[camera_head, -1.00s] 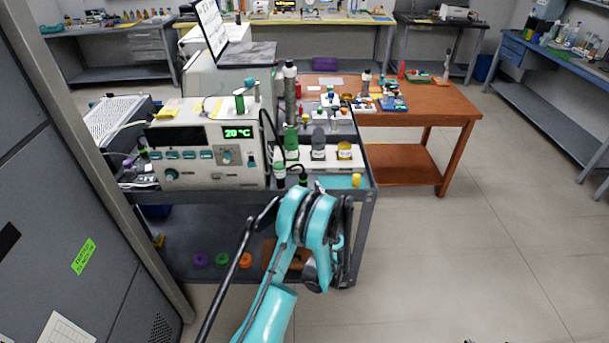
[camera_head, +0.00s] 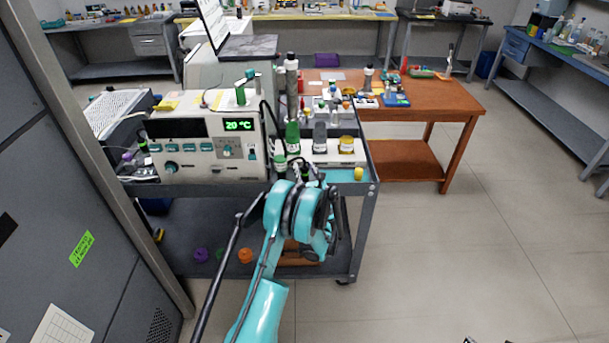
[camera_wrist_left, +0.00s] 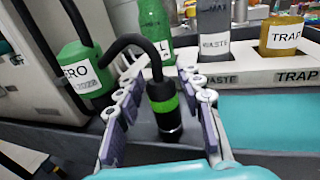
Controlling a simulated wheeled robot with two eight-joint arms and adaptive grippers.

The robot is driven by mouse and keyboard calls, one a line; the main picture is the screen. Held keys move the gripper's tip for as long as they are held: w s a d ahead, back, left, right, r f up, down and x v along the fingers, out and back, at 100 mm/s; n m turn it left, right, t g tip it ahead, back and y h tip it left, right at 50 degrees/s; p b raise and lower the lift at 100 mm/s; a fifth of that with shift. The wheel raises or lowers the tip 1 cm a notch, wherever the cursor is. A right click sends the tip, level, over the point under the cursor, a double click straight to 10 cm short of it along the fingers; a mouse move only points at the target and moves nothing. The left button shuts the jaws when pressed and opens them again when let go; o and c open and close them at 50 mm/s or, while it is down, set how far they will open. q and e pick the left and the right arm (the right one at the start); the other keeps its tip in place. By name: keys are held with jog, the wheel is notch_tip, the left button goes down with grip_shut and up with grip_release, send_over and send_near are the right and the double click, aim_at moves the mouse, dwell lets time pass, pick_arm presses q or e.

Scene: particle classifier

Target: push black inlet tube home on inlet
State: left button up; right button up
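The black inlet tube (camera_wrist_left: 129,42) arches over in the left wrist view and ends in a black connector with a bright green band (camera_wrist_left: 164,104). In the head view the connector is small and largely behind my arm. My left gripper (camera_wrist_left: 160,112) has its two fingers apart, one on each side of the connector. A gap shows on the left finger's side; the right finger is very near it, and contact cannot be told. I cannot make out the inlet port. Dark tips at the head view's bottom edge may be my right gripper (camera_head: 486,341).
A green bottle labelled ending "RO" (camera_wrist_left: 80,68) stands close left of the fingers. A white rack (camera_wrist_left: 240,80) holds a green bottle, a grey WASTE bottle and a yellow TRAP bottle behind. The instrument showing 20 °C (camera_head: 205,145) stands left on the cart. A turquoise surface (camera_wrist_left: 270,122) lies clear at right.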

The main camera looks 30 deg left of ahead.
pick_arm(q)
grip_shut()
